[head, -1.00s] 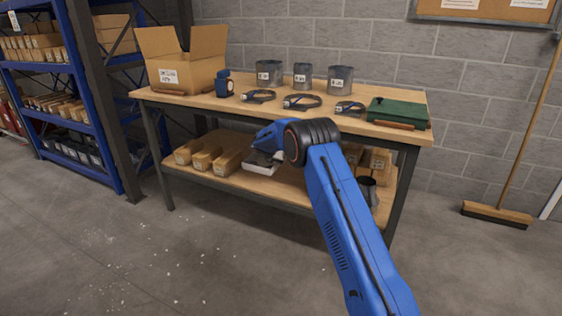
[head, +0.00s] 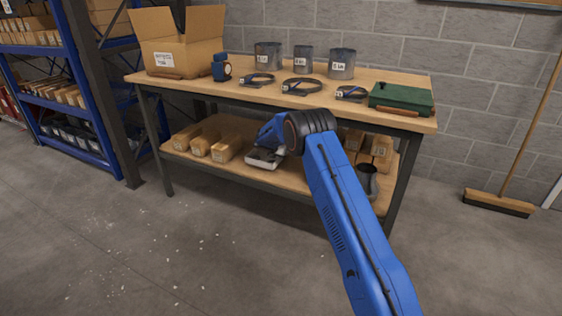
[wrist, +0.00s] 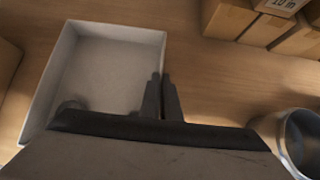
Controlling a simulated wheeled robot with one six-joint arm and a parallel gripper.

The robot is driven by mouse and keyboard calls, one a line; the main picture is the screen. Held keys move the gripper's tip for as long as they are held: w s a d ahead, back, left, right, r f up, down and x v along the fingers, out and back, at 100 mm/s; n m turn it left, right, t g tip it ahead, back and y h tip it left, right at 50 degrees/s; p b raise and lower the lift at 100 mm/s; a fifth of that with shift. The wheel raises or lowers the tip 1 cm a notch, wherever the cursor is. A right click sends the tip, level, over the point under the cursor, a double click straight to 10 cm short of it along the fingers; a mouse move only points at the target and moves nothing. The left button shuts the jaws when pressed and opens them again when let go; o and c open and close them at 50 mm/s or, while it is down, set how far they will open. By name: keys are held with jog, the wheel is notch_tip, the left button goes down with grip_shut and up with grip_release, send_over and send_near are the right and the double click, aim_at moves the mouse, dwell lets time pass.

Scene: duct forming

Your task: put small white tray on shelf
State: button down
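The small white tray (head: 263,158) is over the lower shelf of the workbench, near its front edge, right of the cardboard boxes. In the wrist view the tray (wrist: 110,34) fills the left side, looks empty and lies roughly level. My gripper (wrist: 162,80) is at the tray's right wall, one finger inside and one outside, with the wall pinched between them. The lower shelf (head: 215,172) is bare wood around the tray. I cannot tell whether the tray's bottom touches the shelf. The gripper's tips are mostly hidden in the head view.
Cardboard boxes (head: 225,148) stand left of the tray, more boxes (wrist: 232,18) behind right. A grey metal cup (wrist: 300,140) stands at the right. The tabletop (head: 215,92) above carries a green case (head: 402,98), clamps and metal cans.

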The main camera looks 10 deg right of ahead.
aim_at(281, 160)
jog(key=shift+f, duration=1.6)
jog(key=c, duration=2)
grip_release()
jog(key=shift+r, duration=0.2)
jog(key=v, duration=1.2)
jog(key=shift+f, duration=0.15)
jog(key=shift+a, duration=0.1)
